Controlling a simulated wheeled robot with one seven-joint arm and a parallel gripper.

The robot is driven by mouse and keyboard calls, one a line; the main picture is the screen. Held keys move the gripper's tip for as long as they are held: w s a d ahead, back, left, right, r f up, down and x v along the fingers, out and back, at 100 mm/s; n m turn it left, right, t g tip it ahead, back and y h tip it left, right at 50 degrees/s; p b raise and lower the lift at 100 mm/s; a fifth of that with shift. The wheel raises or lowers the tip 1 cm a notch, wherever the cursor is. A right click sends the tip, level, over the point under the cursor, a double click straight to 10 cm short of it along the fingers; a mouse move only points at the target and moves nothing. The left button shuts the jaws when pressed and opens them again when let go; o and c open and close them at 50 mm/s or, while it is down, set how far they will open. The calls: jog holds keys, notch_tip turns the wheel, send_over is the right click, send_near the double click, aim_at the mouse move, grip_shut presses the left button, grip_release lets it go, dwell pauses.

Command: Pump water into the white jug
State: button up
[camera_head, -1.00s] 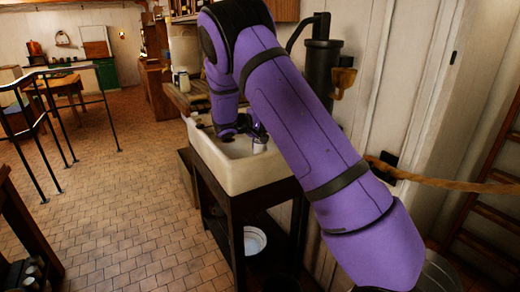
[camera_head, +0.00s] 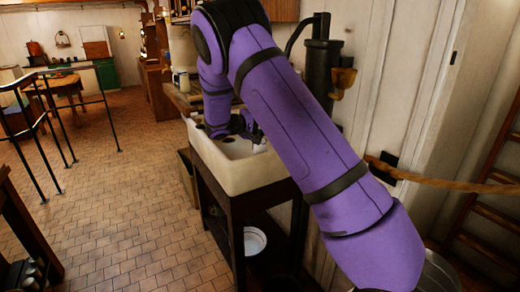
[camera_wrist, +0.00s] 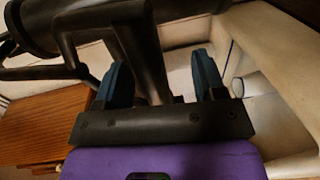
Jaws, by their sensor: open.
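My gripper (camera_head: 246,128) is low over the white sink (camera_head: 262,178), mostly hidden by my arm in the head view. In the wrist view my gripper (camera_wrist: 162,82) is open, its two blue fingers apart. A dark bar (camera_wrist: 140,55) runs between the fingers; I cannot tell whether they touch it. A pale rounded thing (camera_wrist: 257,84), perhaps the white jug, shows right of the fingers. A small pale part (camera_head: 260,147) also shows beside my gripper in the head view. The black pump (camera_head: 321,70) stands against the wall behind the sink, partly hidden by my arm.
A dark stand (camera_head: 228,205) carries the sink, with a white basin (camera_head: 255,240) on its lower shelf. A rope (camera_head: 450,183) hangs along the right wall. A black railing (camera_head: 70,112) stands at left. The tiled floor (camera_head: 120,200) between is clear.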

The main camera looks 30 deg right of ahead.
jog(key=a+r, duration=0.1)
jog(key=a, duration=0.6)
jog(key=shift+a, duration=0.2)
dwell(0.5)
jog(key=s+d+r+m+y, duration=0.1)
jog(key=s+r+y, duration=0.4)
jog(key=s, duration=0.5)
jog(key=s+d+r+y, duration=0.1)
jog(key=s+r+y, duration=0.4)
jog(key=s, duration=0.5)
jog(key=s+a+r+t+y, duration=0.1)
jog(key=s+a+y, duration=0.1)
jog(key=s, duration=0.5)
jog(key=s+a+r+t+y, duration=0.1)
jog(key=s+a, duration=0.3)
jog(key=s, duration=0.4)
jog(key=s+a+r+n+t+y, duration=0.1)
jog(key=s+a+r+t+y, duration=0.1)
jog(key=s, duration=0.6)
jog(key=shift+a+t+y, duration=0.7)
